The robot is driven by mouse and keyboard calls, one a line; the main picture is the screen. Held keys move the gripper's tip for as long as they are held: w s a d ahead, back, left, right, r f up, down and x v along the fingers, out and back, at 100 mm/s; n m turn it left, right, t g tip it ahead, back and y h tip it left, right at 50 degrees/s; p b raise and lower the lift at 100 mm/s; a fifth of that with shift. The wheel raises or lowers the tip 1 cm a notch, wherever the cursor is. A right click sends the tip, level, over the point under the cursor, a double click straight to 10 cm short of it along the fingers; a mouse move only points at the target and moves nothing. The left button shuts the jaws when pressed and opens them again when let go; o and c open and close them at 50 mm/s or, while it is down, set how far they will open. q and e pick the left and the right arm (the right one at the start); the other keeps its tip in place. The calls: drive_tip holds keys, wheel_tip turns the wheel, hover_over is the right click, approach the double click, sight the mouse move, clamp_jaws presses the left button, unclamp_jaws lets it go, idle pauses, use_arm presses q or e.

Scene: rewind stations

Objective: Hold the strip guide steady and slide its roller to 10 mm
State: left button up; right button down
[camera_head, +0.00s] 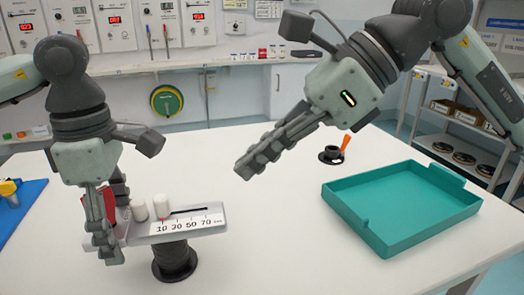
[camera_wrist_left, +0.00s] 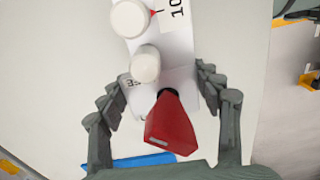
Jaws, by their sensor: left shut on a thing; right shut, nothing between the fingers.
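The strip guide (camera_head: 205,227) is a pale plate with a slot and a mm scale on a black round stand (camera_head: 174,258). Its white roller (camera_head: 162,204), with a red pointer, sits near the 10 mark; the exact reading is too small to tell. The roller also shows in the left wrist view (camera_wrist_left: 129,18), beside a second white post (camera_wrist_left: 145,65).
A teal tray (camera_head: 345,212) stands on the right of the white table. A black holder with an orange-handled tool (camera_head: 331,156) is behind it. A blue mat (camera_head: 28,205) lies at the left edge. The table between guide and tray is clear.

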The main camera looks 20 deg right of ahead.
idle(0.3)
use_arm(q)
drive_tip(key=o, duration=1.5)
